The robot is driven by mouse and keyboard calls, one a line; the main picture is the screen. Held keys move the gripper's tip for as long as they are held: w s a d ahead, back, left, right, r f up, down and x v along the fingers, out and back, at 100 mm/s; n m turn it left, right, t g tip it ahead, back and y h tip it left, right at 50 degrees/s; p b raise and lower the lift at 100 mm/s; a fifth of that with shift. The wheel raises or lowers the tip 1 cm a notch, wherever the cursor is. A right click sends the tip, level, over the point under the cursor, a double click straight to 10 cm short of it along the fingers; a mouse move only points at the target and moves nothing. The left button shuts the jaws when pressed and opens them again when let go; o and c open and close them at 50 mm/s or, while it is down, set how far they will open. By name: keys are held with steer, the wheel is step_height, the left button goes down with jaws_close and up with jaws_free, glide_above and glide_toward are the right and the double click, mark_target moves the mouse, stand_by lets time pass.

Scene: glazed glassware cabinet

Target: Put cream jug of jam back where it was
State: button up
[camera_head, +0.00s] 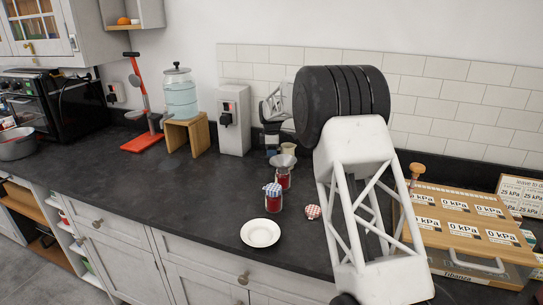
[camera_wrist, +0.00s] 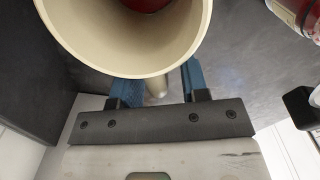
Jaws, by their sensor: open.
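The cream jug of jam (camera_wrist: 178,52) fills the top of the wrist view as a wide cream rim with dark red jam inside. In the head view, a small cream shape (camera_head: 288,148) beside the fingers appears to be it, partly hidden. My gripper (camera_wrist: 157,86) is open, its blue fingers close to the jug's near side. A short pale piece, perhaps its handle, shows between the fingers. Contact is not clear. My gripper (camera_head: 272,144) also shows small near the back of the counter in the head view.
A funnel (camera_head: 283,160) sits above a red jam jar (camera_head: 283,180). In front are a lidded jar (camera_head: 273,202), a checked lid (camera_head: 312,212) and a white plate (camera_head: 260,233). A grey box (camera_head: 234,120) stands to the left.

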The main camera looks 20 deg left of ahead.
step_height(320, 180, up, 11)
stand_by(0.5)
stand_by(0.8)
steer(key=shift+d+r, duration=0.15)
steer(key=shift+d, duration=0.05)
steer(key=s+d+r+m, duration=0.3)
steer(key=s+d+r, duration=0.2)
steer(key=d, duration=0.4)
steer(key=s+d+r+m+t, duration=0.15)
steer(key=s+d+r, duration=0.3)
steer(key=d, duration=0.45)
steer(key=s+d+r+m+g, duration=0.1)
steer(key=s+d+r+m, duration=0.4)
steer(key=d, duration=0.4)
steer(key=s+d+r+m+t, duration=0.1)
steer(key=s+d+m, duration=0.3)
steer(key=s+d, duration=1.15)
steer(key=s+d+f+m, duration=0.3)
steer(key=s+d+f, duration=0.1)
steer(key=s, duration=0.7)
steer(key=s+d+f+m, duration=0.3)
steer(key=s+d, duration=0.1)
steer(key=s, duration=0.8)
steer(key=s+d+f+m+t, duration=0.1)
steer(key=s+d+f+m, duration=0.2)
steer(key=s, duration=0.8)
steer(key=shift+s+d+f, duration=0.25)
steer(key=shift+d+f, duration=0.6)
steer(key=shift+d, duration=0.05)
